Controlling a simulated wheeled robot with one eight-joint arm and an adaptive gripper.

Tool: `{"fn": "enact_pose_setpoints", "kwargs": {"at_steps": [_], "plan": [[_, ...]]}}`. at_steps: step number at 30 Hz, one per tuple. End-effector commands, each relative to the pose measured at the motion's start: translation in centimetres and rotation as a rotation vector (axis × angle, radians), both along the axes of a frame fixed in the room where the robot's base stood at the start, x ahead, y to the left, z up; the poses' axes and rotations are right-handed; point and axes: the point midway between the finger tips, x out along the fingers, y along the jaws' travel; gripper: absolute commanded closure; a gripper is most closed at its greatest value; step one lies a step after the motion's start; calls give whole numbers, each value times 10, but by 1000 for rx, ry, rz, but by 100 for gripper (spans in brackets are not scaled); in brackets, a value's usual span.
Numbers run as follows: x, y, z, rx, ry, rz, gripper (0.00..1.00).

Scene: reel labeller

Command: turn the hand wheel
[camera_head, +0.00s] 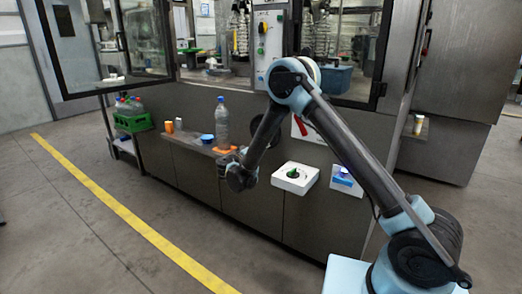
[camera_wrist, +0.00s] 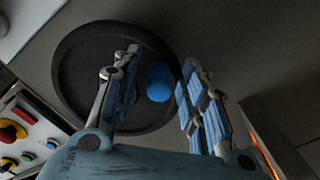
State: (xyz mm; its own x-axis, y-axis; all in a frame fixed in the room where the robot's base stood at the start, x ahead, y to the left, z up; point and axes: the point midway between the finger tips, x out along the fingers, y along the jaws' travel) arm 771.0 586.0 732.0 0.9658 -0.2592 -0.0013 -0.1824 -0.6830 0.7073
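The hand wheel (camera_wrist: 75,65) is a black round disc on the machine's dark front panel. A blue handle (camera_wrist: 159,82) stands out from the wheel's right part in the wrist view. In the head view the wheel (camera_head: 269,131) is partly hidden behind my arm. My gripper (camera_wrist: 161,65) is open, with its fingers over the wheel. In the head view the gripper's fingers are mostly hidden by my wrist.
A control box with a red knob on yellow (camera_wrist: 12,132) and small buttons is at the wrist view's lower left. On the shelf (camera_head: 183,139) stand a clear bottle (camera_head: 221,122), a blue bowl (camera_head: 207,138) and orange cups (camera_head: 170,127). A white box with a green knob (camera_head: 293,174) juts out to the right.

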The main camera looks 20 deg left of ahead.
Motion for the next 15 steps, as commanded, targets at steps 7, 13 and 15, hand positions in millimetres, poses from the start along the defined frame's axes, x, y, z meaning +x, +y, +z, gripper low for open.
{"fn": "enact_pose_setpoints", "kwargs": {"at_steps": [7, 13, 15], "plan": [[-7, 3, 0, 0, 0, 3, 61], [-37, 11, 0, 0, 1, 5, 61], [-50, 15, 0, 0, 1, 4, 61]]}}
